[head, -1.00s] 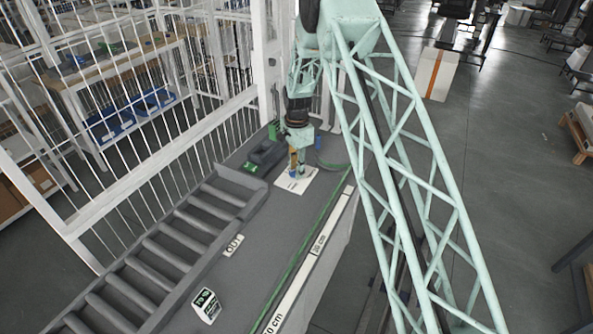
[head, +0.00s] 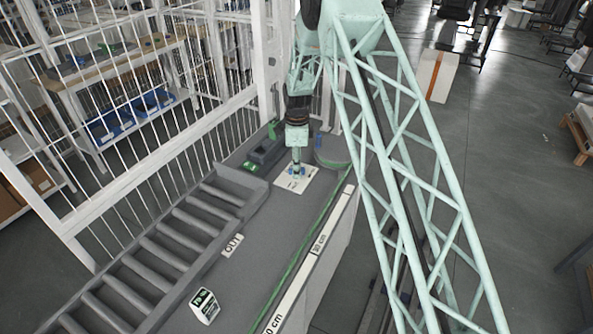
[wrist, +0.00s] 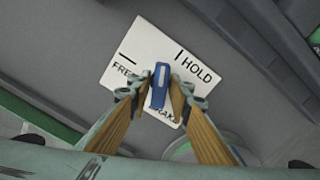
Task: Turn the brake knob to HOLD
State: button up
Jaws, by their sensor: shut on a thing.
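The brake knob is a blue bar handle with a pale stripe (wrist: 160,84), in the middle of the wrist view. It stands on a white label plate (wrist: 150,48), which also shows in the head view (head: 308,172). The plate carries a FREE mark at left, a HOLD mark at right and a partly covered BRAKE word below. The knob's striped end points up the picture, between the two marks. My gripper (wrist: 159,88) is shut on the knob, one finger on each side. In the head view my gripper (head: 296,170) reaches straight down over the plate.
A grey roller conveyor (head: 165,250) runs along the left of the deck, with an OUT label (head: 232,245) and a small green-and-white sign (head: 204,306) near it. A white barred fence (head: 160,150) stands behind. A scale strip (head: 310,262) lines the right edge.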

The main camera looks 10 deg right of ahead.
jog(key=shift+m, duration=0.3)
jog(key=shift+m+b, duration=0.7)
jog(key=shift+m, duration=1.7)
jog(key=o, duration=0.6)
jog(key=shift+r+p, duration=1.25)
jog(key=shift+r, duration=3.25)
